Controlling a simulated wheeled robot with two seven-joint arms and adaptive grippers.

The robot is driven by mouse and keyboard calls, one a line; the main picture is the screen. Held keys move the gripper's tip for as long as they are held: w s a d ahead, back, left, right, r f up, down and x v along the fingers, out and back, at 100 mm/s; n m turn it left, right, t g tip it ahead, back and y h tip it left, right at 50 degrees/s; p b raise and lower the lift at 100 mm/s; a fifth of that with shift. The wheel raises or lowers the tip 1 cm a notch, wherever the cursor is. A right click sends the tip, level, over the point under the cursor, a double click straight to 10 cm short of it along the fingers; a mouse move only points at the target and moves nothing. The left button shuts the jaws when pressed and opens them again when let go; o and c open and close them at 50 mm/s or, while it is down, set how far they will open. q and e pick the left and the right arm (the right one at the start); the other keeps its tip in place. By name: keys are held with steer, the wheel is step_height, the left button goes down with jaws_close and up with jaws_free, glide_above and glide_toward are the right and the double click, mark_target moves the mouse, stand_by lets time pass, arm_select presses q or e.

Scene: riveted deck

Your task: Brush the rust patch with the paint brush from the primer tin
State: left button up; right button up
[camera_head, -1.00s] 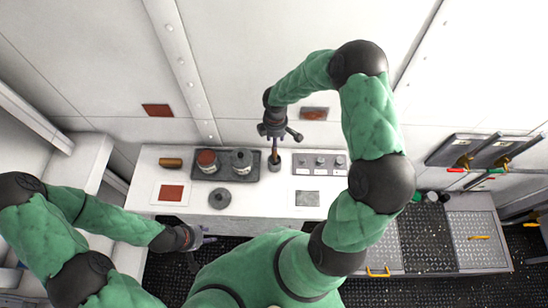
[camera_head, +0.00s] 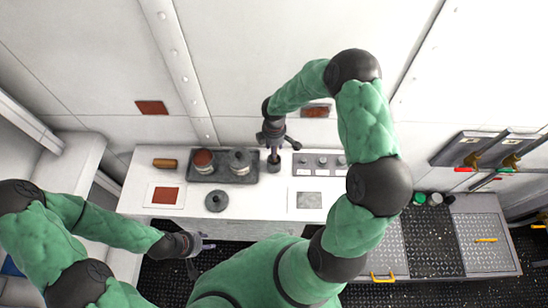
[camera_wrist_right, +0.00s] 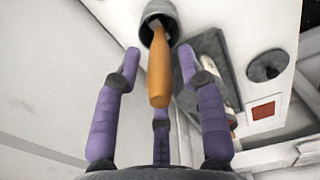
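The paint brush (camera_wrist_right: 159,68) has an orange wooden handle and stands in a dark grey pot (camera_wrist_right: 160,18), its lower end hidden inside. The pot (camera_head: 273,165) is right of the tray on the bench. My right gripper (camera_wrist_right: 158,75) is open, its purple fingers around the handle with gaps visible. It also shows above the pot in the head view (camera_head: 273,143). Reddish-brown patches are on the wall at left (camera_head: 152,107) and right (camera_head: 315,111), the latter partly behind my arm. My left gripper (camera_head: 203,245) is open and empty before the bench front.
A dark tray (camera_head: 220,177) holds a red-topped tin (camera_head: 203,161) and a grey tin (camera_head: 240,161). A dark disc (camera_head: 216,201), a red-brown square card (camera_head: 165,195), a grey card (camera_head: 309,200) and a brown cylinder (camera_head: 165,163) lie on the bench. A knobbed panel (camera_head: 320,166) is right.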

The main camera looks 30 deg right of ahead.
jaws_close()
steer(key=shift+r, duration=0.1)
steer(key=shift+r+p, duration=2.95)
steer(key=shift+r, duration=1.45)
steer(key=shift+f, duration=0.1)
